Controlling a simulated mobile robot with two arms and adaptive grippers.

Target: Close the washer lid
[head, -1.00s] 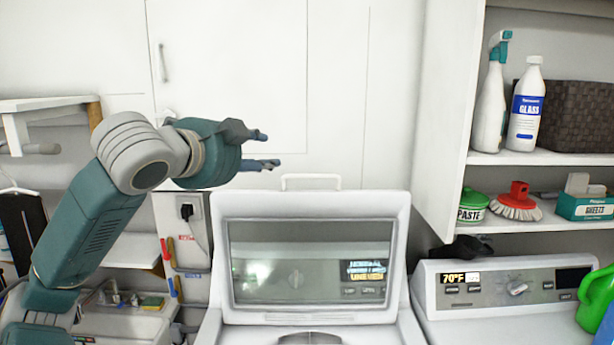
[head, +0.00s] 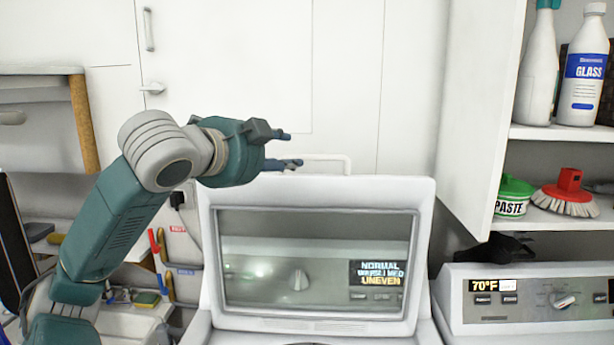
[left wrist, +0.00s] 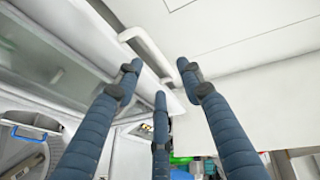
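The washer lid (head: 320,191) stands open and upright in the head view, a white frame around a clear window, with the washer's panel showing through it. A thin white handle (head: 338,157) rises from its top edge. My left gripper (head: 294,149) is at the lid's top left, its fingers spread and empty beside the handle. In the left wrist view, the lid (left wrist: 62,52) is at left and its handle (left wrist: 150,44) lies just beyond the open fingers (left wrist: 158,78). Contact cannot be told. My right gripper is not in view.
A second machine (head: 535,295) stands at right, below shelves with a spray bottle (head: 537,65), a glass cleaner bottle (head: 583,75), a paste tub (head: 513,198) and a red brush (head: 568,195). White cabinet doors (head: 230,60) are behind. A small wooden-edged shelf (head: 85,125) is at left.

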